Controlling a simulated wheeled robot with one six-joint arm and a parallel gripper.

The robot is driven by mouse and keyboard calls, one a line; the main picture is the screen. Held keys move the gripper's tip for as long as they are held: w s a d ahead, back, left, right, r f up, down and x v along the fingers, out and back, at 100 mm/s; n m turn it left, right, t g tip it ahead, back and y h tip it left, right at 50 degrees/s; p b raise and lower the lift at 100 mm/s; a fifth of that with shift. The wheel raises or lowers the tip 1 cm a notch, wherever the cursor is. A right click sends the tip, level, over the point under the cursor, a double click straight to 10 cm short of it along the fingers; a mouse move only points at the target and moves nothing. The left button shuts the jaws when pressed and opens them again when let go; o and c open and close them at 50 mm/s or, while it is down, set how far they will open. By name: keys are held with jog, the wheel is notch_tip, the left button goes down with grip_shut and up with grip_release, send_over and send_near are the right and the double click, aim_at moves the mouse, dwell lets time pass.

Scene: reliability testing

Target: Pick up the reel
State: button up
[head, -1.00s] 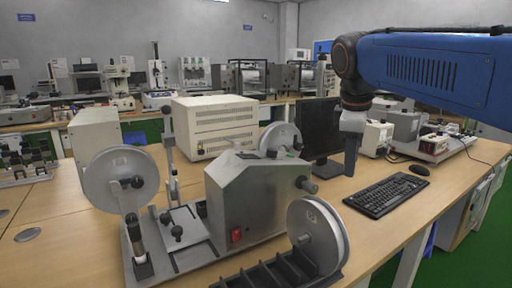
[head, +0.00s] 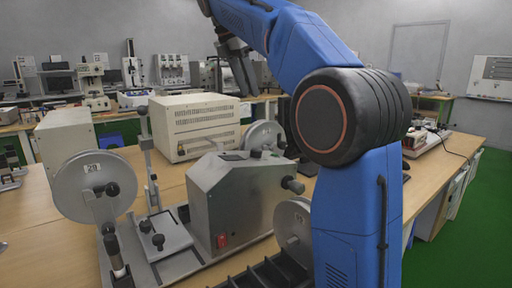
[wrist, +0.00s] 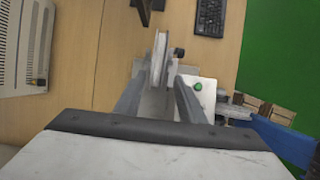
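Three grey reels are on the bench-top winding machine. The back reel (head: 263,135) stands upright behind the grey housing (head: 240,198). The left reel (head: 95,187) faces the camera. The front right reel (head: 292,228) is partly hidden by my arm. My gripper (head: 244,90) is raised, pointing down, above and slightly left of the back reel in the head view. In the wrist view my gripper (wrist: 160,76) is open, with a reel (wrist: 159,60) edge-on between its fingers in the picture. A gap in height is hard to judge there; I see no grip.
A beige vented box (head: 195,125) stands behind the machine, to the left of my gripper. It also shows in the wrist view (wrist: 20,45). A keyboard (wrist: 211,16) lies on the bench. A green button (wrist: 197,86) is on the housing, right of the reel.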

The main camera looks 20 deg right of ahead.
send_near(264, 131)
jog(key=f, duration=0.1)
jog(key=w+d+f, duration=0.1)
jog(key=f, duration=0.1)
jog(key=d+f, duration=0.1)
jog(key=shift+w+d+f, duration=0.15)
jog(key=shift+w+d, duration=0.05)
jog(key=shift+w, duration=0.15)
jog(key=shift+w+x, duration=0.1)
jog(key=shift+x, duration=1.4)
jog(key=shift+w+x, duration=0.15)
jog(key=shift+x, duration=1.35)
jog(key=shift+c, duration=0.2)
grip_shut()
